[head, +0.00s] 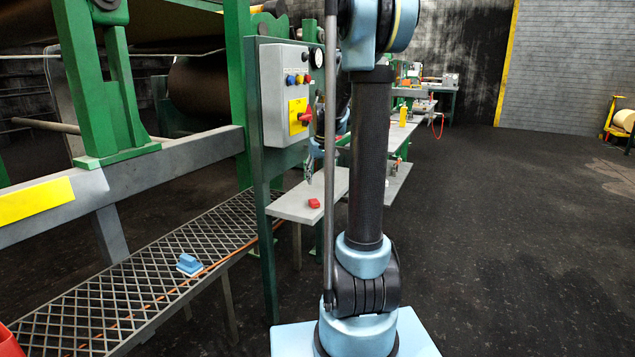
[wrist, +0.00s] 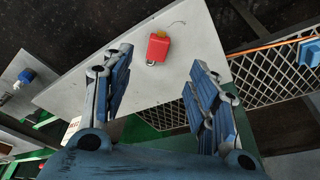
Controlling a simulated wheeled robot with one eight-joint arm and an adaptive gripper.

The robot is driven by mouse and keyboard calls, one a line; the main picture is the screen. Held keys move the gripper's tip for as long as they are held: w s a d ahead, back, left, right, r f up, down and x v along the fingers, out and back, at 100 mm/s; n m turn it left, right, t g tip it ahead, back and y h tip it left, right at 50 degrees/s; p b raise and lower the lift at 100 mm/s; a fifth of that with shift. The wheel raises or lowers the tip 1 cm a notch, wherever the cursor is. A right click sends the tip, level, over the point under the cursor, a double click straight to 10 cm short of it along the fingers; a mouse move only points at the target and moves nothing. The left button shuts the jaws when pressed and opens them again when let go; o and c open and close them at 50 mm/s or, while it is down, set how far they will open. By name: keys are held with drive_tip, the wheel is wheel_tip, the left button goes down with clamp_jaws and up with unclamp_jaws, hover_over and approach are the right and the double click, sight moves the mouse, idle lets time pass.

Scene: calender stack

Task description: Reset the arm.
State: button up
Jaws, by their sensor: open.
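My gripper (wrist: 161,58) is open in the wrist view, its two blue-grey fingers spread wide with nothing between them. Beyond the fingertips, a red padlock-like block (wrist: 158,47) with a metal loop lies on a pale grey shelf (wrist: 75,90). In the head view, the red block (head: 314,203) lies on the same shelf (head: 290,212). My gripper (head: 309,178) shows there above the shelf, partly hidden behind my arm. The gripper and the block appear apart.
A grey control box (head: 285,90) with coloured buttons and a red handle is on the green machine frame near my arm. A blue block (head: 188,264) sits on the mesh walkway (head: 130,285). A bench (head: 398,150) stands behind.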

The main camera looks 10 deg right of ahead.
idle(0.4)
drive_tip(key=s+a, duration=0.1)
drive_tip(key=s, duration=2)
drive_tip(key=s+f, duration=0.4)
drive_tip(key=s, duration=0.4)
drive_tip(key=s+f+m, duration=0.1)
drive_tip(key=s+f, duration=0.3)
drive_tip(key=s, duration=0.5)
drive_tip(key=shift+f+m+g, duration=0.3)
drive_tip(key=shift+g, duration=0.1)
drive_tip(key=shift+s, duration=0.1)
drive_tip(key=shift+w+f, duration=0.2)
drive_tip(key=shift+w, duration=0.25)
